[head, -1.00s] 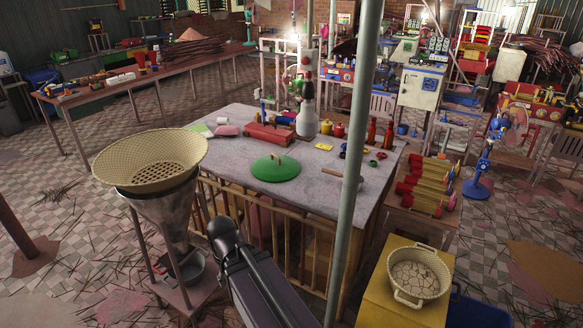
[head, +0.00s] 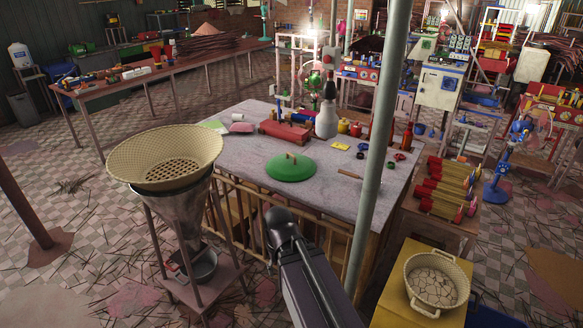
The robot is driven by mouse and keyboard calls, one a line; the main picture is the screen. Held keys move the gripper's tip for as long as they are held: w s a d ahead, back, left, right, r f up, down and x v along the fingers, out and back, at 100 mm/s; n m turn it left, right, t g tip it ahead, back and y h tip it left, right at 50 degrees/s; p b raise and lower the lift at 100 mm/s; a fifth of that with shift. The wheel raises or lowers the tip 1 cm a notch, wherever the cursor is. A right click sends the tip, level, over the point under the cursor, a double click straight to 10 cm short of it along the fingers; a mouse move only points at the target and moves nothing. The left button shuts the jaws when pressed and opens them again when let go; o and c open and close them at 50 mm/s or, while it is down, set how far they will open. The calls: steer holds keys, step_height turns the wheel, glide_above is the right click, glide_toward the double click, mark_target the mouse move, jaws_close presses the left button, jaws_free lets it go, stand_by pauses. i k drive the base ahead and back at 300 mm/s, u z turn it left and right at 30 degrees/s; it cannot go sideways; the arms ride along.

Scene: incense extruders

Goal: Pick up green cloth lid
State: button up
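The green lid (head: 291,171) is round and domed, with a tan handle on top. It lies on the grey stone-topped table (head: 232,165), near its front edge, in the head view. Part of my arm shows at the bottom middle, below and in front of the table, apart from the lid. My gripper's fingers do not show in this view.
A yellow perforated basket (head: 165,160) sits on a metal funnel stand at the left. A grey pole (head: 376,150) rises right of the lid. A red block (head: 288,134) and a white bottle (head: 326,120) stand behind the lid. A cream basket (head: 437,283) sits on a yellow box.

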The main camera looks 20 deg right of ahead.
mark_target(288, 166)
steer(key=i, duration=1)
